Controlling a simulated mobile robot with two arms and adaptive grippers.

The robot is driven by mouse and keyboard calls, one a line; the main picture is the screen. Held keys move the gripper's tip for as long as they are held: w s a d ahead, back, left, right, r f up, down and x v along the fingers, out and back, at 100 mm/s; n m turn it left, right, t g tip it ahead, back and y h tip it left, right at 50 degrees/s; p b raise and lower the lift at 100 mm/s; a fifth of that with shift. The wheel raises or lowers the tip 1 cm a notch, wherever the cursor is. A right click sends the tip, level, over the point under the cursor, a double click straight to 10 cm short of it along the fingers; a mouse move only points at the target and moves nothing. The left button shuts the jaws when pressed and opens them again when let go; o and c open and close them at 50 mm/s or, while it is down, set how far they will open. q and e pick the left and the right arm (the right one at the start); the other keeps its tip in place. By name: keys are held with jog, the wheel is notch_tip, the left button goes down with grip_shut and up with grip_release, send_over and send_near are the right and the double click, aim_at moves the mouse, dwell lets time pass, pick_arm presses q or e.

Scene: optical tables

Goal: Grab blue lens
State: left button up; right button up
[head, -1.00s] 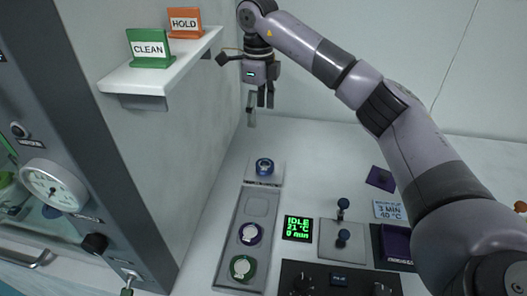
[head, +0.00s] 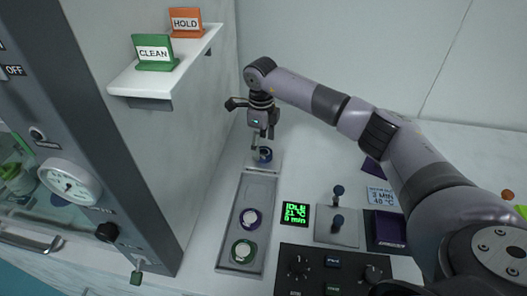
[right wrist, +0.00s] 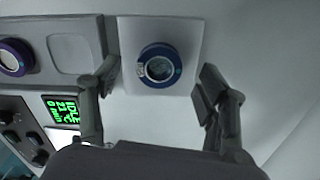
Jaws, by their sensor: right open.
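The blue lens (head: 265,154) is a small blue ring on a pale square pad (head: 268,167) at the back end of the grey tray. In the right wrist view the blue lens (right wrist: 160,66) shows whole, with a clear centre, on its white pad. My right gripper (head: 262,138) is directly above and beside the lens in the head view, pointing down. In the right wrist view my right gripper (right wrist: 155,92) is open, its two fingers on either side of the lens with gaps, and empty. My left gripper is not in view.
The grey tray (head: 243,192) holds a purple ring (head: 250,219) and a green ring (head: 243,251). A grey cabinet (head: 110,150) and a shelf (head: 165,72) with CLEAN and HOLD signs stand left. A green display (head: 295,213) and a knobbed plate (head: 338,232) lie right.

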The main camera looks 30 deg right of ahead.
aim_at(264, 155)
jog(key=shift+s+d+f, duration=0.1)
jog(key=shift+f, duration=1.3)
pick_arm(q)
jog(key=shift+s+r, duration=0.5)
pick_arm(e)
jog(key=shift+c, duration=0.3)
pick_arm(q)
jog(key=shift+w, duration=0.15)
pick_arm(e)
jog(key=c, duration=1.3)
jog(key=shift+r, duration=0.1)
